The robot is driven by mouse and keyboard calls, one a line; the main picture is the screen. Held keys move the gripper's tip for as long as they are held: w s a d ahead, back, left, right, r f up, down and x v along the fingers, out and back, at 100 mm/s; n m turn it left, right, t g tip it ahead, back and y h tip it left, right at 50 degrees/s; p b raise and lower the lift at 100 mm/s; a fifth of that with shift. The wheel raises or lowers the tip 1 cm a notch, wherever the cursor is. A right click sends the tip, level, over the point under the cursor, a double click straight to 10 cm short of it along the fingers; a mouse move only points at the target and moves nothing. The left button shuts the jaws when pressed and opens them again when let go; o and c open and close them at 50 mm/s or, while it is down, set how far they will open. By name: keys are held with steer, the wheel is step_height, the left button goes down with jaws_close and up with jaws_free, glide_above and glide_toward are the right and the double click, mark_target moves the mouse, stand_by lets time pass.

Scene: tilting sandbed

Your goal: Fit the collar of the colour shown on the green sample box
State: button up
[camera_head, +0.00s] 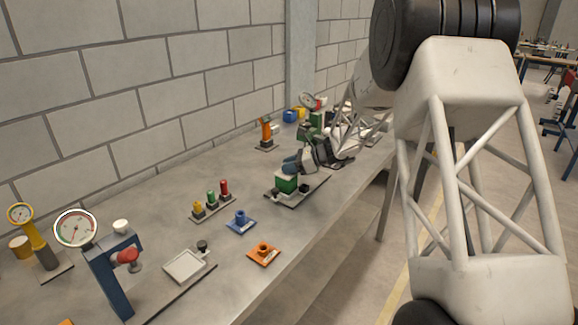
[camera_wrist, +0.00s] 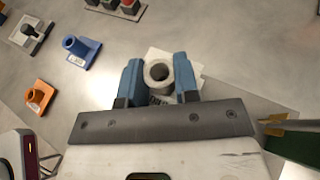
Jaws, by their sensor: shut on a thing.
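My gripper (camera_wrist: 159,82) has its blue fingers closed on either side of the tube of a pale grey-white collar (camera_wrist: 158,73). The collar has a square flange with a printed label; I cannot tell whether it touches the bench. In the head view my gripper (camera_head: 294,163) is just behind the green box (camera_head: 286,184), which stands on a dark base plate. The colour shown on the box cannot be made out. A blue collar (camera_head: 240,221) and an orange collar (camera_head: 264,251) lie on the bench; the wrist view shows the blue one (camera_wrist: 78,48) and the orange one (camera_wrist: 40,96).
A rack (camera_head: 212,206) holds yellow, green and red pegs. A blue stand with a gauge (camera_head: 75,229) and a pale tray (camera_head: 184,265) are at the near left. An orange device (camera_head: 266,133) stands near the wall. Bare bench lies around the loose collars.

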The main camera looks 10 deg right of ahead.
steer(key=shift+f, duration=0.15)
stand_by(0.3)
steer(key=o, duration=1)
steer(key=shift+d, duration=0.1)
steer(key=v, duration=0.7)
steer(key=shift+d, duration=0.3)
steer(key=shift+s, duration=0.15)
